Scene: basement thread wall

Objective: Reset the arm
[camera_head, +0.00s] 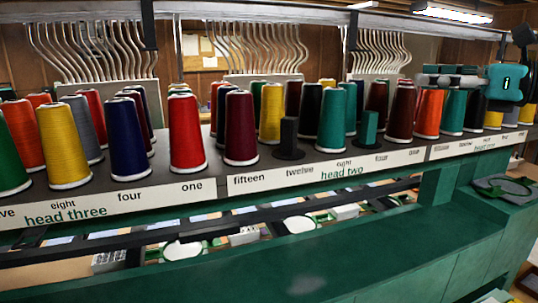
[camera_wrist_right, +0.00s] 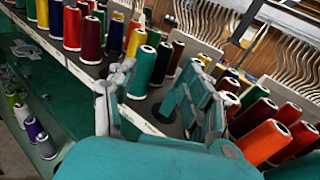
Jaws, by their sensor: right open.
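My right gripper (camera_head: 428,77) is at the upper right of the head view, above the row of thread cones. In the right wrist view its two fingers (camera_wrist_right: 157,105) are spread apart, with nothing held between them. Beyond them stand a teal cone (camera_wrist_right: 143,70) and a bare teal spindle on a dark base. The bare teal spindle also shows in the head view (camera_head: 368,127), apart from the gripper. My left gripper is in neither view.
Coloured thread cones, such as a red one (camera_head: 186,133), crowd the dark labelled shelf (camera_head: 213,193). A bare black spindle (camera_head: 288,135) stands among them. Curved metal tubes (camera_head: 262,45) rise behind. The green ledge (camera_head: 300,255) in front is mostly clear.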

